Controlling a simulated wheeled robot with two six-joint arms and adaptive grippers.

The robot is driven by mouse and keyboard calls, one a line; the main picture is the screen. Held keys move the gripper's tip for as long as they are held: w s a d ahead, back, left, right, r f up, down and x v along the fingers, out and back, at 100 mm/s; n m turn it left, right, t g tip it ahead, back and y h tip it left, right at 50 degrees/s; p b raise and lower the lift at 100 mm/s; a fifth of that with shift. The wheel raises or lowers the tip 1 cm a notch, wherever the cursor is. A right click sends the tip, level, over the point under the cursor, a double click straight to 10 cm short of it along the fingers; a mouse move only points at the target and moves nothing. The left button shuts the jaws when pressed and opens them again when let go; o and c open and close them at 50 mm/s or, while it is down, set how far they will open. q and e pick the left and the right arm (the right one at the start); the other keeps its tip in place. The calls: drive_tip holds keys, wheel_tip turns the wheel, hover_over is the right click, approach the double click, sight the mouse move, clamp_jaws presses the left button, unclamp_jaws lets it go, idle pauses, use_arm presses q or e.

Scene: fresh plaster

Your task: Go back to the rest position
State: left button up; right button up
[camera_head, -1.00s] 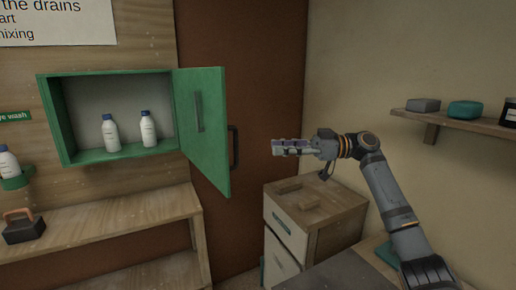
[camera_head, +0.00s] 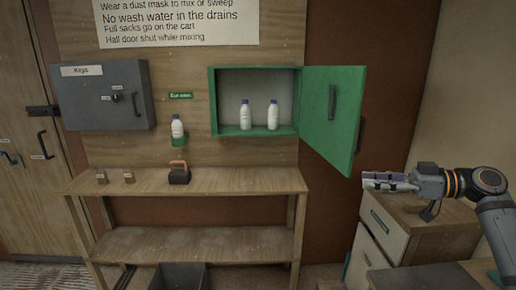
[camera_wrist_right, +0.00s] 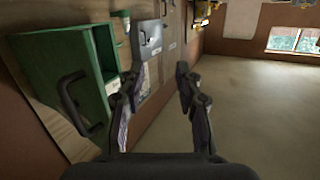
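My right gripper (camera_head: 388,181) is held out in the air at the right of the head view, pointing left, in front of the lower right of the open green cabinet door (camera_head: 334,115). In the right wrist view its two fingers (camera_wrist_right: 155,95) stand apart with nothing between them, so it is open and empty. The green cabinet (camera_head: 254,132) also shows at the left of the wrist view (camera_wrist_right: 55,60), with its door handle close to the gripper's side. My left gripper is in neither view.
Two white bottles (camera_head: 245,115) stand in the cabinet; another (camera_head: 178,127) sits in a green holder. A wooden bench (camera_head: 235,181) carries a dark block with a handle (camera_head: 179,174). A grey key box (camera_head: 104,95) hangs at left. A drawer unit (camera_head: 382,225) stands below my right gripper.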

drive_tip(key=s+a+f+m+g+h, duration=0.1)
drive_tip(key=s+a+f+h, duration=0.2)
drive_tip(key=f, duration=0.8)
drive_tip(key=s+a+f+m+g+h, duration=0.1)
drive_tip(key=s+a+f+m+h, duration=0.2)
drive_tip(key=f, duration=0.7)
drive_tip(key=s+a+f+g+h, duration=0.1)
drive_tip(key=s+a+f+h, duration=0.2)
drive_tip(key=f, duration=0.8)
drive_tip(key=s+d+f+m+h, duration=0.2)
drive_tip(key=s+f+m+h, duration=0.15)
drive_tip(key=s, duration=0.55)
drive_tip(key=s+d+f+m+h, duration=0.2)
drive_tip(key=s+f+m+h, duration=0.15)
drive_tip(key=s, duration=0.65)
wheel_tip(320, 180, down, 22)
drive_tip(key=d+r+g+p, duration=0.1)
drive_tip(key=d+p, duration=0.2)
use_arm(q)
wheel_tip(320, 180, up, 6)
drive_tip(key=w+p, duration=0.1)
drive_tip(key=p, duration=0.2)
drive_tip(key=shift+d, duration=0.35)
use_arm(e)
drive_tip(key=s+d+f+m+g, duration=0.1)
drive_tip(key=s+f, duration=1.5)
drive_tip(key=s, duration=0.4)
